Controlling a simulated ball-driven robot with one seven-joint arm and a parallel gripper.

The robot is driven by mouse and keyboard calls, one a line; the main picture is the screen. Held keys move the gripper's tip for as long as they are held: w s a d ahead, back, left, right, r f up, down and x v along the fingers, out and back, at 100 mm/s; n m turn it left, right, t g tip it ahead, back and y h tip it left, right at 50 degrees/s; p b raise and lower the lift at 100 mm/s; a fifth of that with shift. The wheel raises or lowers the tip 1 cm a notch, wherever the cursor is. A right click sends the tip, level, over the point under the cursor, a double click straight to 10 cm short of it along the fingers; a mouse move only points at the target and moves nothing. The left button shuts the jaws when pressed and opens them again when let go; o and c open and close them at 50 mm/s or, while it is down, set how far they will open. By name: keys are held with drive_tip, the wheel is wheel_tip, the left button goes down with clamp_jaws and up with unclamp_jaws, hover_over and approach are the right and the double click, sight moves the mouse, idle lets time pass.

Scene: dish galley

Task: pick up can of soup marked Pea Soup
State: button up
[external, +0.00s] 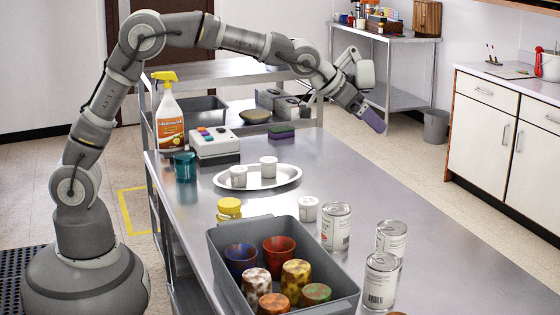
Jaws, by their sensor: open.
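Three metal cans with pale labels stand upright on the steel table: one beside the grey bin (336,228), one further right (391,238), and one nearest the camera (380,283). Their label words are too small to read, so I cannot tell which is Pea Soup. My gripper (368,113) is open and empty, raised above the far right part of the table, well beyond the cans. Its fingers point down and to the right; one finger is partly hidden.
A grey bin (234,283) with several coloured cups stands left of the cans. An oval tray (224,181) with small white containers, a yellow-lidded jar (229,208), a spray bottle (169,120) and a button box (214,144) lie further back. The table's right side is clear.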

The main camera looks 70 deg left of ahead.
sight(392, 236)
drive_tip(key=d+f+g, duration=0.1)
drive_tip(key=d+f, duration=0.1)
drive_tip(key=f, duration=0.5)
drive_tip(key=d+f+g, duration=0.1)
drive_tip(key=d+f, duration=0.2)
drive_tip(key=f, duration=0.4)
drive_tip(key=d+f+g, duration=0.1)
drive_tip(key=d+f, duration=0.1)
drive_tip(key=f, duration=0.5)
drive_tip(key=shift+w+d+f+m, duration=0.2)
drive_tip(key=shift+w+f+m, duration=0.1)
drive_tip(key=shift+m, duration=0.1)
drive_tip(key=b+x, duration=0.2)
drive_tip(key=x, duration=0.6)
drive_tip(key=shift+s+f, duration=0.1)
drive_tip(key=shift+f, duration=0.05)
drive_tip(key=shift+a, duration=0.1)
drive_tip(key=shift+c, duration=0.5)
drive_tip(key=shift+r, duration=0.2)
drive_tip(key=c, duration=1.3)
